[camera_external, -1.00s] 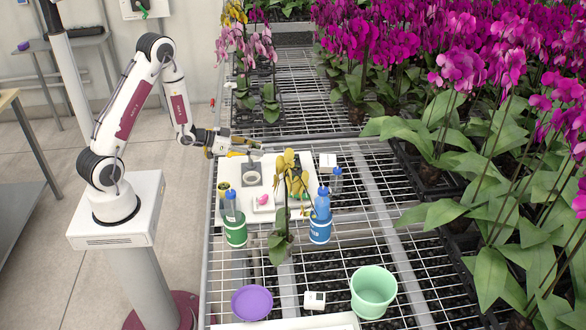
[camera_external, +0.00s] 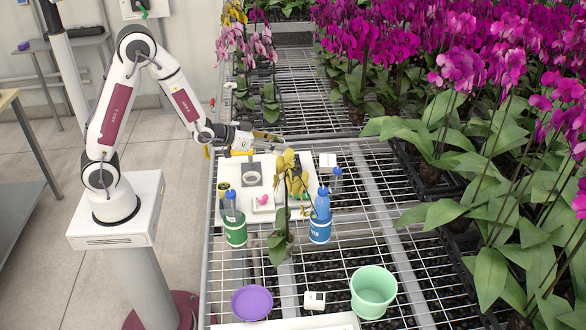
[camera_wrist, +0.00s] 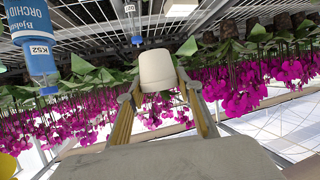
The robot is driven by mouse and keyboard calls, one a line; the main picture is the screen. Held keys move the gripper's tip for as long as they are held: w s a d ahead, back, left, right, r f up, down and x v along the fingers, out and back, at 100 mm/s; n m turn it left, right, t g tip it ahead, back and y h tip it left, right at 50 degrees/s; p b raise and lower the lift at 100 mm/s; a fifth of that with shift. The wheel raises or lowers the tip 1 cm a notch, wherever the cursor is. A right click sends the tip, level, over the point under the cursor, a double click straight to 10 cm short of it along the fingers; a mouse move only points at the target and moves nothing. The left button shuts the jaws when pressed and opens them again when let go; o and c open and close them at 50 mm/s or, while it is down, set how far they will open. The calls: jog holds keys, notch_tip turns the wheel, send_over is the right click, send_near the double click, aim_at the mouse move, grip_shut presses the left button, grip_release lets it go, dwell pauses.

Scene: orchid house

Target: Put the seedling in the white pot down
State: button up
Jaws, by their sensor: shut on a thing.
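The white pot (camera_wrist: 158,70) is cream white and shows in the wrist view between the fingers of my gripper (camera_wrist: 160,94), with its narrow end toward the top of the picture. My gripper is shut on it. In the external view my gripper (camera_external: 268,139) is above the bench mesh, beyond the white board. The pot is too small or hidden to make out there. I cannot make out the seedling's leaves apart from the plants behind.
A white board (camera_external: 232,166) holds a grey square with a white ring. Magenta orchids fill the right. Bare mesh (camera_external: 300,110) lies beyond.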

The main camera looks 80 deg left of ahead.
jog(key=w+d+r+m+h, duration=0.2)
jog(key=w+d+r, duration=0.3)
jog(key=d, duration=0.7)
jog(key=w+d+r+m+h, duration=0.2)
jog(key=d+r, duration=0.6)
jog(key=d, duration=0.4)
jog(key=w+d+r+m+h, duration=0.2)
jog(key=w+d+r, duration=0.3)
jog(key=d, duration=0.8)
jog(key=s+d+f+h, duration=0.1)
jog(key=s+d+f, duration=0.2)
jog(key=d+f, duration=0.65)
notch_tip(320, 180, down, 17)
jog(key=a+n+y, duration=0.2)
jog(key=w+a+y, duration=0.1)
jog(key=w+a, duration=0.2)
jog(key=w, duration=0.3)
jog(key=w+a+n+y, duration=0.1)
jog(key=w+a, duration=0.2)
jog(key=w, duration=0.4)
jog(key=shift+a+f+t, duration=0.25)
jog(key=shift+a+t, duration=0.05)
jog(key=shift+f, duration=0.15)
